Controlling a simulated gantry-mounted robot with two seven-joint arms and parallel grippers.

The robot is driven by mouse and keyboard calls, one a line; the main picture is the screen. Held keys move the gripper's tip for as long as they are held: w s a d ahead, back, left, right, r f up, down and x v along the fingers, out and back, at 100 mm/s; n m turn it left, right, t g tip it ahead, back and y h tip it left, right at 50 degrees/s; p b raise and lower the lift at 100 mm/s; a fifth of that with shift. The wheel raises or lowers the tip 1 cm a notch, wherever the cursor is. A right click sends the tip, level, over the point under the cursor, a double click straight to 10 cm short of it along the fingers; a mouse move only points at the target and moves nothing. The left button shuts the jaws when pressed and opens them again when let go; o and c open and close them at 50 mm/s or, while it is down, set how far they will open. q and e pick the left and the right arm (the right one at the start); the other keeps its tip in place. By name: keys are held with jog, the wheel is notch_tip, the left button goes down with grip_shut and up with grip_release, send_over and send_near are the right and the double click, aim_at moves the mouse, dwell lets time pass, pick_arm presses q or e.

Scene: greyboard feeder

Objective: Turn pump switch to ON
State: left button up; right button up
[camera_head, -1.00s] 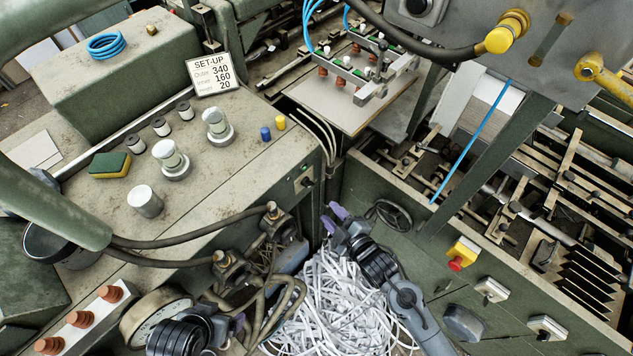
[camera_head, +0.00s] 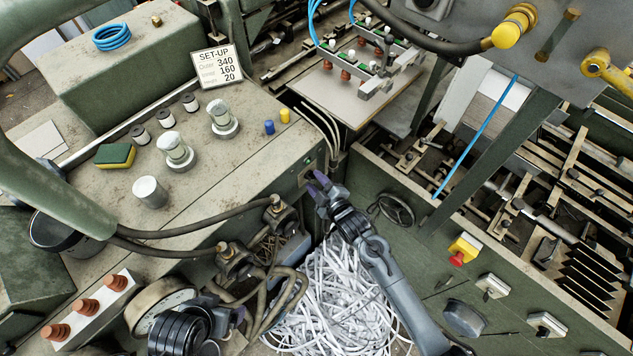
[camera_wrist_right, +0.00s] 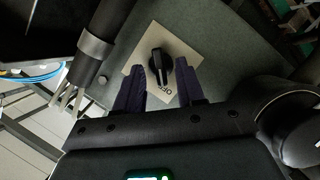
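The pump switch is a black rotary knob (camera_wrist_right: 159,70) on a beige plate (camera_wrist_right: 138,67) in the right wrist view. An upside-down OFF label shows at the knob's lower end, and its bar runs roughly up and down the picture. In the head view the switch plate (camera_head: 307,171) sits on the green cabinet's end face, partly hidden by my right gripper (camera_head: 317,185). This gripper (camera_wrist_right: 162,68) is open, its purple fingers on either side of the knob with gaps visible; contact cannot be told. My left gripper (camera_head: 238,315) is low at the left, its fingers largely hidden.
A pile of white paper strips (camera_head: 335,300) lies below my right arm. Hoses (camera_head: 190,230) and valves run along the cabinet front.

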jog(key=shift+w, duration=0.1)
grip_shut()
